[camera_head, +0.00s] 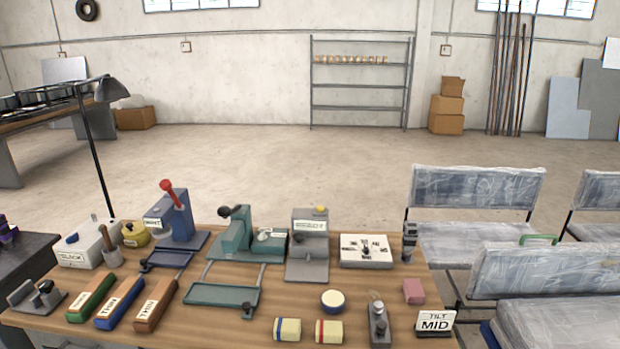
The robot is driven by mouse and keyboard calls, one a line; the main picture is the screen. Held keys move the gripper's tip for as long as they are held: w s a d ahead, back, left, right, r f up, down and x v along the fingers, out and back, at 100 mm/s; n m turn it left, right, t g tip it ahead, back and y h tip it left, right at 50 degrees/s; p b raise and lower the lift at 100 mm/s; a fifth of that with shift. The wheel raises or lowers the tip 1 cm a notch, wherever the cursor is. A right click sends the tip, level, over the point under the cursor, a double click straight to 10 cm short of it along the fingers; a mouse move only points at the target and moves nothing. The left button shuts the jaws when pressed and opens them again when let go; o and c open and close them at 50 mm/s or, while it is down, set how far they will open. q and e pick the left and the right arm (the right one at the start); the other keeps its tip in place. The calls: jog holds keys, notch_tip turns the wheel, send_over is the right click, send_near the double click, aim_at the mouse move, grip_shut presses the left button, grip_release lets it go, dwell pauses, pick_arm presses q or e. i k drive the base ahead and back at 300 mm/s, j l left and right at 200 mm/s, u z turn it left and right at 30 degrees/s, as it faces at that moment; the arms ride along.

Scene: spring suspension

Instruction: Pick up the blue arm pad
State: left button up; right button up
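A long blue block (119,303) with a white label lies on the wooden table at the front left. It is the only blue pad-like piece I can make out there. It lies slantwise between a similar green block (90,297) and a similar brown block (156,305), with narrow gaps. Its top and near end show; nothing covers it. Neither of my grippers can be made out in this view.
Behind the blocks stand a white box (86,247), a blue press (176,219) and a green press (238,238). Small rolls (287,329) lie at the front middle of the wooden table (215,322). Plastic-wrapped seats (475,190) stand close on the right.

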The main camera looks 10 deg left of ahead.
aim_at(110, 315)
jog(key=u, duration=1.45)
